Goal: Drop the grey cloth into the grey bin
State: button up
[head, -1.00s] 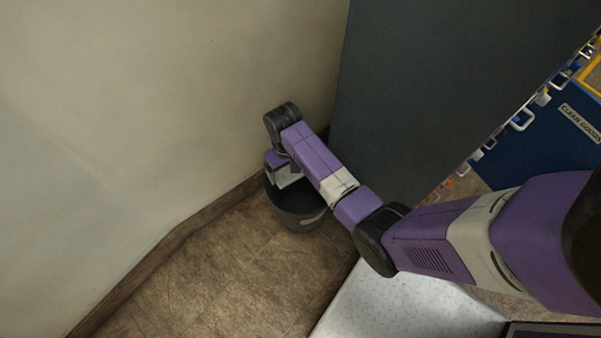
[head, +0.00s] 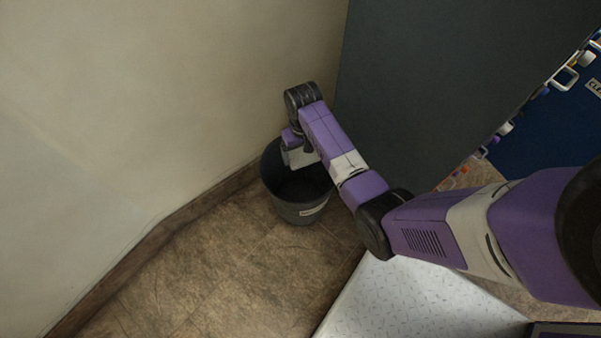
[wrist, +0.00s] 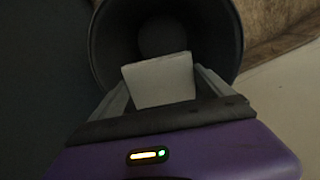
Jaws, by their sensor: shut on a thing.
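The grey bin (head: 300,213) stands on the floor in the corner by the wall, with a small label on its front. Its round rim also shows in the wrist view (wrist: 238,40), with the dark inside beneath my gripper. My gripper (wrist: 163,85) is shut on the grey cloth (wrist: 160,80), a pale flat piece between the two fingers. In the wrist view the cloth lies over the bin's opening.
A cream wall (head: 130,110) with a brown skirting board is on the left. A dark grey panel (head: 420,80) rises behind my arm. A white speckled surface (head: 410,300) is at the lower right. Brown floor (head: 200,280) lies clear in front of the bin.

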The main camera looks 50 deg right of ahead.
jog(key=shift+f+b, duration=0.9)
jog(key=shift+f, duration=0.4)
jog(key=o, duration=1.1)
jog(key=shift+c, duration=0.2)
jog(key=shift+r, duration=0.1)
notch_tip(320, 180, up, 8)
jog(key=p, duration=0.3)
jog(key=shift+w, duration=0.1)
